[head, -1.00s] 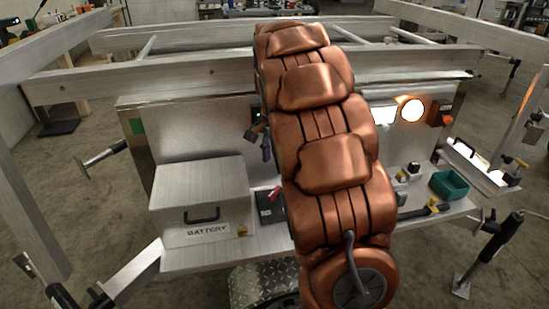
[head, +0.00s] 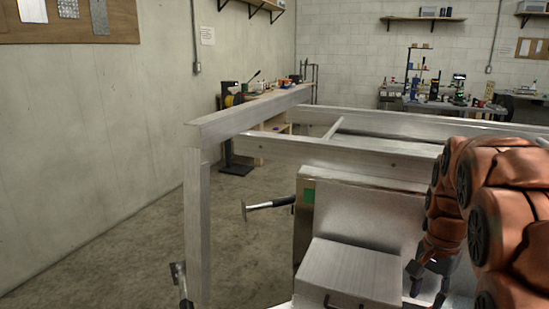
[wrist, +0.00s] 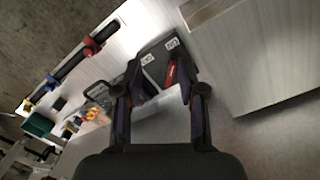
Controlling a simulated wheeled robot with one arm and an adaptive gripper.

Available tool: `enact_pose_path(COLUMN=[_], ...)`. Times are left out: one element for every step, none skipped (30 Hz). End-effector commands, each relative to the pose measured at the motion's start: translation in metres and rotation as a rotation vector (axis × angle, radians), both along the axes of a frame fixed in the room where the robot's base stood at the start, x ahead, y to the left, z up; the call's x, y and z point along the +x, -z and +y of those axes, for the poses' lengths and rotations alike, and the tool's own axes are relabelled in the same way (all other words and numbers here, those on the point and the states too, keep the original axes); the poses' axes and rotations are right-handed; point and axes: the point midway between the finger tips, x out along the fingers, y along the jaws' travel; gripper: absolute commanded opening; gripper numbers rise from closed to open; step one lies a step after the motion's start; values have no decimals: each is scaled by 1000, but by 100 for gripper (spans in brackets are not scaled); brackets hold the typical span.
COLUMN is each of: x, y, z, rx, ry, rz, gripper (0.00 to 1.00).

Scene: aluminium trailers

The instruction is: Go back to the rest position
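My copper-coloured arm is bent at the right edge of the head view. My gripper (head: 428,278) hangs low beside the silver battery box (head: 358,268). In the wrist view my gripper (wrist: 160,72) has its two dark fingers spread apart, with nothing held between them. Beyond the fingertips lies a dark grey case (wrist: 150,62) with small white labels and a red part, on the trailer's shelf. I cannot tell the exact gap between the fingertips and the case.
The aluminium trailer frame (head: 340,152) spans the right half of the head view, with an upright post (head: 197,230) at left. Free floor (head: 110,255) lies left of it. A teal bin (wrist: 38,125) and small parts lie along the shelf. Workbenches stand behind.

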Motion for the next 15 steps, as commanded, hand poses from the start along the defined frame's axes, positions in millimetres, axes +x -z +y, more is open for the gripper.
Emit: enact_pose_path(x=[-13,-20,-31,-40,-48,-59,-68,-77,-88,-98,-107,-118,-128,-138,-150], y=[-1,-2,0,1,1,2,4,5,6,8,10,12,13,16,19], z=[13,20,29,36,42,51,57,63,71,77,82,89,94,99,105], rx=[5,7,12,16,18,23,28,32,36,43,48,53,57,63,69], ry=[-45,-76,-115,-146,-177,-218,-248,-281,-323,-356,-389,-433,-468,-502,-545], rz=[5,9,18,24,27,34,43,47,52,59,66,71,76,85,92], gripper=[40,40,40,40,40,40,40,40,40,40,40,40,40,40,40])
